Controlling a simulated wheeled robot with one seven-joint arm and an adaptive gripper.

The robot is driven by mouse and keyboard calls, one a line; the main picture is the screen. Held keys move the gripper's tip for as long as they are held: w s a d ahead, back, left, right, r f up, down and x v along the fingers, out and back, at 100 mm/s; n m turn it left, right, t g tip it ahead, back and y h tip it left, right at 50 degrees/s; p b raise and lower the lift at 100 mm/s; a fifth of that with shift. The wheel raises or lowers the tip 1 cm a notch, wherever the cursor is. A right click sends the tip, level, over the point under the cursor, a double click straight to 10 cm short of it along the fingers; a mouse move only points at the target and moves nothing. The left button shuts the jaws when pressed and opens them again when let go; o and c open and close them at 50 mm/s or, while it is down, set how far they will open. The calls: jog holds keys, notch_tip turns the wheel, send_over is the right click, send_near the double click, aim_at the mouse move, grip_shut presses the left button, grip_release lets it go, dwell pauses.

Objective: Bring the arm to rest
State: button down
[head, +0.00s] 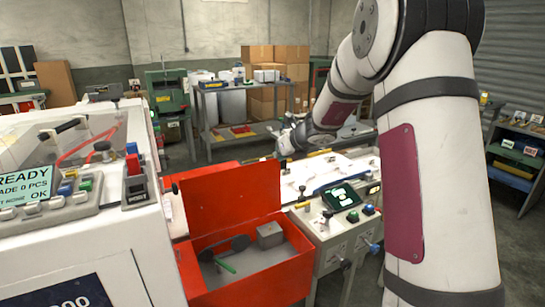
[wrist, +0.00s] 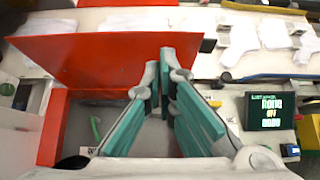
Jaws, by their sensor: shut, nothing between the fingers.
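My arm (head: 420,150) rises on the right of the head view and reaches out over the bench. My gripper shows in the wrist view (wrist: 167,70) with its green-padded fingers close together at the tips and nothing between them. In that view it hangs over the edge of an open red box (wrist: 85,50). The fingertips are hidden behind the wrist in the head view.
A white machine (head: 80,235) stands left. White gloves (wrist: 240,35) lie beyond.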

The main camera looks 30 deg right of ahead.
jog(key=s+a+r+n+g+y, duration=0.15)
jog(key=s+a+r+n, duration=0.35)
jog(key=s+a+n, duration=0.5)
jog(key=s+a+r+n+g+y, duration=0.1)
jog(key=s+a+r+n+y, duration=0.1)
jog(key=s+a+r+n, duration=0.6)
jog(key=s+f+n+g+h, duration=0.2)
jog(key=s+n, duration=0.6)
jog(key=s, duration=0.5)
jog(key=s+f+n+g+h, duration=0.2)
jog(key=s+f+n, duration=0.3)
jog(key=s+n, duration=0.4)
jog(key=s, duration=0.5)
jog(key=shift+s+n, duration=0.2)
jog(key=shift+n, duration=0.1)
